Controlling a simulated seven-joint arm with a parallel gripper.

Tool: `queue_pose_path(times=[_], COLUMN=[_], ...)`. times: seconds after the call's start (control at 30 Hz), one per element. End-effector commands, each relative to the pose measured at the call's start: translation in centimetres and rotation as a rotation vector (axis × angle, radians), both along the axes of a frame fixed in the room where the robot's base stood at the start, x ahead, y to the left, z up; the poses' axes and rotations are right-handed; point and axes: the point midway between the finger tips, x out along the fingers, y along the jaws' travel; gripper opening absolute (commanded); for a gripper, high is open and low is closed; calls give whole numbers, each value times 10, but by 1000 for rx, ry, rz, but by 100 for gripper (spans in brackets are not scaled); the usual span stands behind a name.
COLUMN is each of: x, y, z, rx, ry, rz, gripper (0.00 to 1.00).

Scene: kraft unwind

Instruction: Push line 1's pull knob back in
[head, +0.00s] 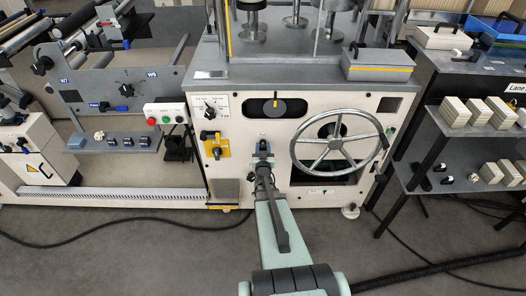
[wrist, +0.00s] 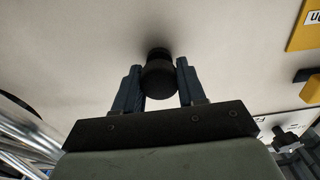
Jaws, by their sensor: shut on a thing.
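A black round pull knob (wrist: 158,80) stands out from the cream machine panel on a short dark stem in the wrist view. My gripper (wrist: 157,68) has its two blue-grey fingers on either side of the knob and is shut on it. In the head view my gripper (head: 263,152) reaches the front of the cream cabinet (head: 262,127), left of the large handwheel. The knob is mostly hidden by my gripper there. I cannot read a line number beside it, nor tell how far out it stands.
The spoked metal handwheel (head: 340,140) is close on the right of my gripper. A yellow plate with a black handle (head: 213,144) is on the left. A dark dial window (head: 276,105) sits above. Shelves with boxes (head: 470,112) stand at the right.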

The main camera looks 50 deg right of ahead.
Motion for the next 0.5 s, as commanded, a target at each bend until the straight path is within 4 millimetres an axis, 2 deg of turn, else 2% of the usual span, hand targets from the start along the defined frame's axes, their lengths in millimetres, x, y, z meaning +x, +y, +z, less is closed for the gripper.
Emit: queue_pose_path(times=[0.1, 0.13, 0.37, 0.5], x=[4, 4, 3, 3], y=[-3, -3, -3, -2], z=[2, 2, 1, 1], rx=[-9, -9, -6, -6], ry=[-8, -8, -6, -6], rz=[0, 0, 0, 0], gripper=[0, 42, 64, 64])
